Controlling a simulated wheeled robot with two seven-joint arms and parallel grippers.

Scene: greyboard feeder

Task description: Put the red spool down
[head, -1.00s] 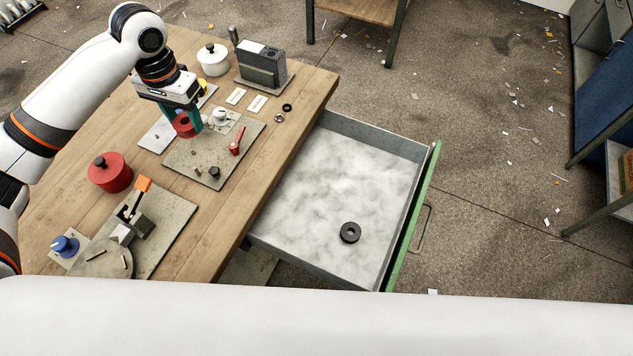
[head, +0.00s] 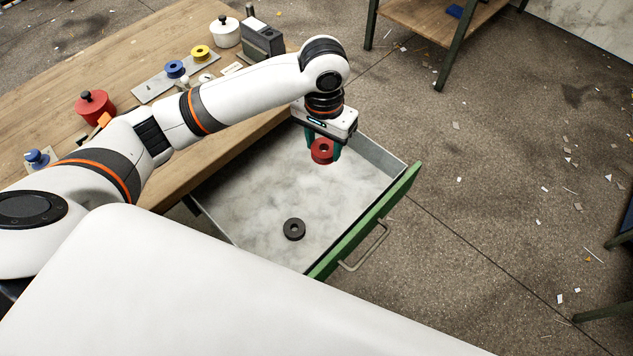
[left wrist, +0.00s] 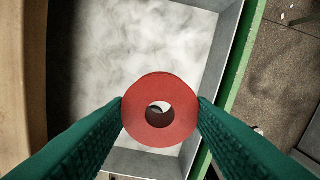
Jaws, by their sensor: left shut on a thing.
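The red spool (head: 321,152) is held in my left gripper (head: 323,146), above the far part of the open drawer (head: 365,223). In the left wrist view the red spool (left wrist: 160,132) shows its round face and centre hole, with a green finger against each side. The drawer floor (left wrist: 140,50) lies below it, with a gap that I cannot measure. A dark ring-shaped spool (head: 294,229) lies flat in the near part of the drawer. My right gripper is not in view.
The drawer's green front (head: 365,225) and grey walls stand around its floor. The wooden table (head: 80,65) is at left, with a red lidded pot (head: 95,106), a blue spool (head: 175,69) and a yellow spool (head: 200,53). Much of the drawer floor is bare.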

